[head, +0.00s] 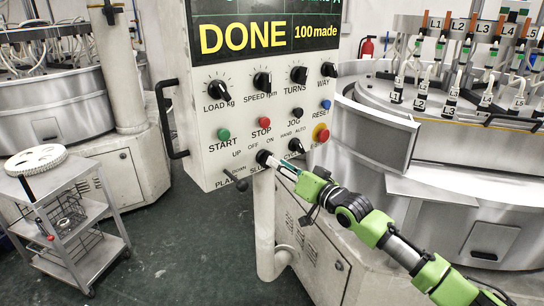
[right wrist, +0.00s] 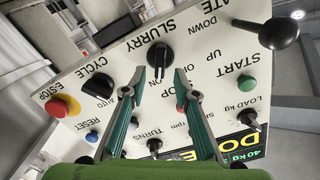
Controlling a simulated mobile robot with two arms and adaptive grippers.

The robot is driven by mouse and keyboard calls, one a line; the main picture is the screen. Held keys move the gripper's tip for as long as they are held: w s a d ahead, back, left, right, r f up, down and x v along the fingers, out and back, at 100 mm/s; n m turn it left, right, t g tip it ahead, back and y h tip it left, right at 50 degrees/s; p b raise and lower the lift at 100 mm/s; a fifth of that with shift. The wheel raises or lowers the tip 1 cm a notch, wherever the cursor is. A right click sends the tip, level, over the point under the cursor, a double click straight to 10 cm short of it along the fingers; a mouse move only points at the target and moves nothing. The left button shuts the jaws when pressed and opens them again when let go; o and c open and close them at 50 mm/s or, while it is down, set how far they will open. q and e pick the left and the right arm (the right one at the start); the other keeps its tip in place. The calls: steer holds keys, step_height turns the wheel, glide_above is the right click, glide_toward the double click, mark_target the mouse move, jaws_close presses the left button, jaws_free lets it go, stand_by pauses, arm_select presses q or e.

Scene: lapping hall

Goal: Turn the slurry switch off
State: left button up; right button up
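The slurry switch is a black rotary knob (right wrist: 160,57) under the SLURRY label in the upside-down right wrist view. Its handle stands nearly upright in that view, with the ON and OFF lettering below it. I cannot tell for sure which mark it points to. In the head view the knob (head: 263,158) is on the lower panel, partly hidden by my gripper. My right gripper (right wrist: 161,67) is open, its two green fingers on either side of the knob's lower end; contact is not clear. It reaches the panel from the lower right in the head view (head: 273,162). My left gripper is out of view.
The panel (head: 205,160) carries other controls close by: the cycle knob (head: 296,145), the red emergency stop (head: 321,133) and a black lever (head: 236,180). A trolley (head: 68,215) stands left. Lapping machines stand behind; the floor between is clear.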

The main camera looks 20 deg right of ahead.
mark_target(266, 159)
steer(key=shift+p+x, duration=0.3)
steer(key=shift+x, duration=1.85)
jaws_close()
